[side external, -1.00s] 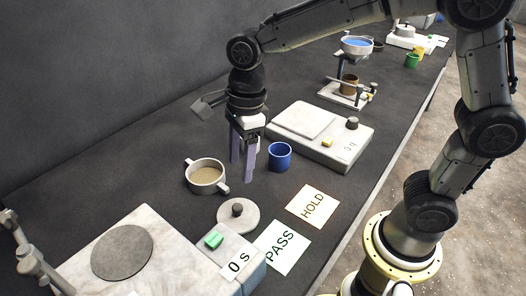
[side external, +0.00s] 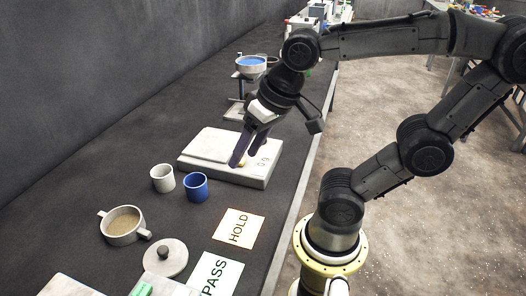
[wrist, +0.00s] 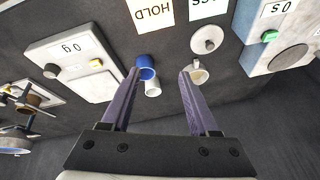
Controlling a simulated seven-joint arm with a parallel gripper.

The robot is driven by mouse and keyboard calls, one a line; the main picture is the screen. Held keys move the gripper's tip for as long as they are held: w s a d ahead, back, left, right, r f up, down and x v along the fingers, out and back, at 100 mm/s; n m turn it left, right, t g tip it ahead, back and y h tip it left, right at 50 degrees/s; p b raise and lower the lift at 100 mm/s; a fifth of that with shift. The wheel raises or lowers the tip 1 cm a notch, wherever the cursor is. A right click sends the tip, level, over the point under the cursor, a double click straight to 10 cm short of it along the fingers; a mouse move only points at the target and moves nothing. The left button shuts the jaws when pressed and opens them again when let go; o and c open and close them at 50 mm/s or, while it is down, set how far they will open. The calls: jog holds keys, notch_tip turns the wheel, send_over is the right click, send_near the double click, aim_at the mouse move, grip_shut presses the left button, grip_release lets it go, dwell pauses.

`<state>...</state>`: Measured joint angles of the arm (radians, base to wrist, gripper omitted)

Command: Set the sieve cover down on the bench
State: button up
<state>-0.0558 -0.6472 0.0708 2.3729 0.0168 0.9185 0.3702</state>
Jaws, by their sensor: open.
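The sieve cover (side external: 165,257), a grey disc with a dark knob, lies flat on the bench (side external: 95,185) with its knob up. It sits between the two-handled sieve pan (side external: 123,224) of sandy material and the PASS card. The cover also shows in the wrist view (wrist: 207,38), beyond the right finger, with the pan (wrist: 200,75) nearer that fingertip. My gripper (side external: 246,158) is open and empty, tilted, and in the side view appears in front of the balance, away from the cover. Both fingers (wrist: 158,73) show in the wrist view with nothing held between them.
A blue cup (side external: 196,187) and a white cup (side external: 163,178) stand between the pan and the balance (side external: 212,150). The HOLD card (side external: 239,228) and PASS card (side external: 222,275) lie near the bench edge. A stand with a blue-filled bowl (side external: 250,66) is farther back.

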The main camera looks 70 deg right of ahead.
jog(key=s+n, duration=0.1)
jog(key=s+d+n, duration=0.1)
jog(key=f+n, duration=0.1)
jog(key=shift+s+d+n+t, duration=0.2)
jog(key=shift+s+n+t, duration=0.1)
jog(key=shift+s+t, duration=0.1)
